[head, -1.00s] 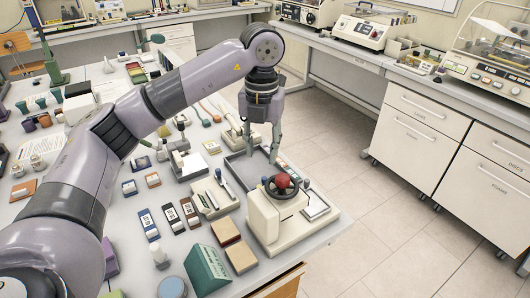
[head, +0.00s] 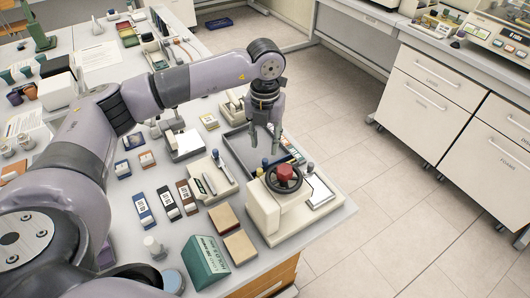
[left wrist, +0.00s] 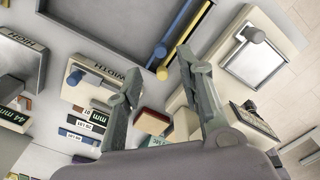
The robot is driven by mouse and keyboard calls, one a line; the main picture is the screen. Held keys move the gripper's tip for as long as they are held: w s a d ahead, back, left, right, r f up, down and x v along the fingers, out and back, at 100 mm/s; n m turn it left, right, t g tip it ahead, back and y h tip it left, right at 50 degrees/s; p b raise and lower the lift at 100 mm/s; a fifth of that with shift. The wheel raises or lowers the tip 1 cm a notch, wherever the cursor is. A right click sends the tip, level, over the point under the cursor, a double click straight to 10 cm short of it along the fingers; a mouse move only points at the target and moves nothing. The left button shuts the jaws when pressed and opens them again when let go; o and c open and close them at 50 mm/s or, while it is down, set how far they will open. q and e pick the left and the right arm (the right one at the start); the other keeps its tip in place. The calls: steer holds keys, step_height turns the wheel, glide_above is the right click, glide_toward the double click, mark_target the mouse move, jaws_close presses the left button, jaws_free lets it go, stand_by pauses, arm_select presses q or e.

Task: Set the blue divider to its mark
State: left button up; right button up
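A grey tray (head: 232,154) lies near the table's right edge. The blue divider (left wrist: 181,28) shows in the left wrist view as a blue bar along one side of the tray, right beside a yellow bar (left wrist: 187,44). In the head view its blue knob (head: 265,162) is at the tray's near end. My left gripper (head: 265,140) hangs over the tray, fingers pointing down, open and empty. In the left wrist view its fingertips (left wrist: 158,66) are spread, with the bar ends between and beyond them. The mark cannot be made out. My right gripper is out of view.
A cream device with a red-centred handwheel (head: 286,174) stands just in front of the tray. A lever gauge (head: 213,178) stands to its left. Brown blocks (head: 224,218) and a green box (head: 206,262) are at the near edge. The floor on the right is clear.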

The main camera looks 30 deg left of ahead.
mark_target(265, 160)
arm_select(q)
step_height(265, 160, down, 6)
steer(key=shift+r+p, duration=0.25)
steer(key=shift+p, duration=0.3)
steer(key=shift+f, duration=0.55)
steer(key=c, duration=0.4)
jaws_close()
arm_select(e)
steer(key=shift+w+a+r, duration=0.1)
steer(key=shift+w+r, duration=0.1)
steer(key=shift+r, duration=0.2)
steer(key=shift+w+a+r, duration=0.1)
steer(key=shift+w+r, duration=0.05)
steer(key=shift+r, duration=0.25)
